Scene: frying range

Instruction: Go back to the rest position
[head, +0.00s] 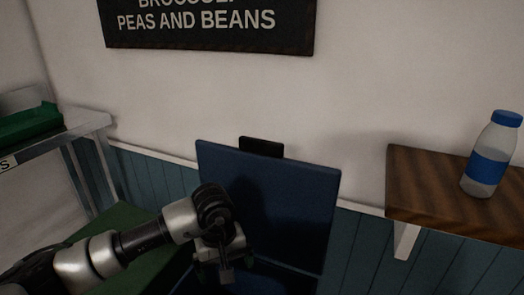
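My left arm comes in from the lower left, and its gripper (222,272) hangs low in front of a dark blue upright panel (285,205). The gripper's fingers are small and dark, so I cannot tell if they are apart or hold anything. My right gripper is outside the picture.
A wooden shelf (425,190) juts from the wall at the right. A bottle with a blue cap and label (490,155) stands on it. A metal rack (88,125) with a green tray (30,122) is at the left. A dark sign (210,27) hangs above.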

